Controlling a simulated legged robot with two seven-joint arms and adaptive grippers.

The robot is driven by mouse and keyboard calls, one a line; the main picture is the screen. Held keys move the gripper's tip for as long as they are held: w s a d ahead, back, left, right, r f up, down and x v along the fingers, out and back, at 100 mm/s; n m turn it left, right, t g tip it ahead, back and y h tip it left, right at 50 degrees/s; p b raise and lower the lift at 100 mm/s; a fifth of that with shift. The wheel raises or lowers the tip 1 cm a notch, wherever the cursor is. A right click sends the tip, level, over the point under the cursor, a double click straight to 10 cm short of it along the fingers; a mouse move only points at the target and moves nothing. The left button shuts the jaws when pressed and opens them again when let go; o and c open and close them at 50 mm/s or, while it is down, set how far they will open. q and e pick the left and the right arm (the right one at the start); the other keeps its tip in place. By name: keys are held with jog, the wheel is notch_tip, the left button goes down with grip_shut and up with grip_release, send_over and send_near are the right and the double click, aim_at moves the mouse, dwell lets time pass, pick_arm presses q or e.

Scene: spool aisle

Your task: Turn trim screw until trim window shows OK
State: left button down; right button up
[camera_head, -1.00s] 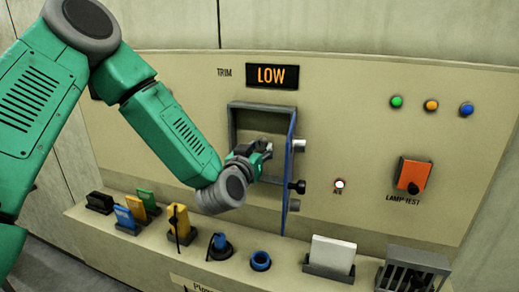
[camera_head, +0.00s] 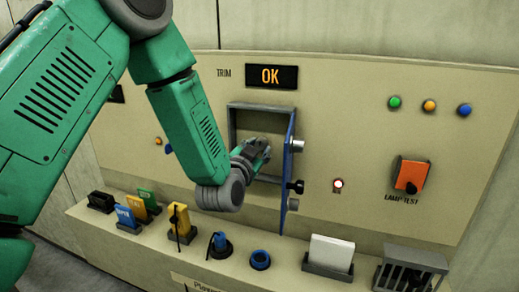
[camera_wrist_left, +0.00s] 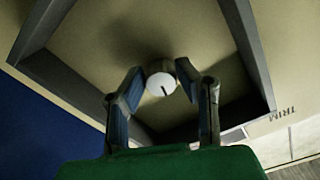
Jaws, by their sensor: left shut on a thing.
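The trim window (camera_head: 270,77) above the recess reads OK in orange. The trim screw (camera_wrist_left: 161,84) shows in the left wrist view as a pale round head with a dark slot mark, inside the framed recess. My left gripper (camera_head: 262,150) reaches into the recess (camera_head: 233,128), whose blue door (camera_head: 289,175) stands open on the right. In the left wrist view the fingers (camera_wrist_left: 161,90) are on either side of the screw head, shut on it. In the head view my gripper hides the screw. My right gripper is not in view.
An orange lamp test switch (camera_head: 412,175) and green, orange and blue lamps are on the panel's right. A lit red-white lamp (camera_head: 338,184) is right of the door. The ledge (camera_head: 190,258) below holds several coloured plugs, a white card (camera_head: 332,252) and a grey rack (camera_head: 411,266).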

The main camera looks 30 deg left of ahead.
pick_arm(q)
jog(key=shift+f, duration=0.1)
jog(key=c, duration=1.4)
grip_release()
jog(key=shift+c, duration=0.2)
jog(key=shift+o, duration=1.2)
jog(key=shift+s, duration=0.15)
jog(key=shift+s+d+r, duration=0.1)
jog(key=shift+r, duration=0.1)
jog(key=v, duration=1.1)
jog(key=shift+s, duration=0.4)
jog(key=shift+f, duration=0.25)
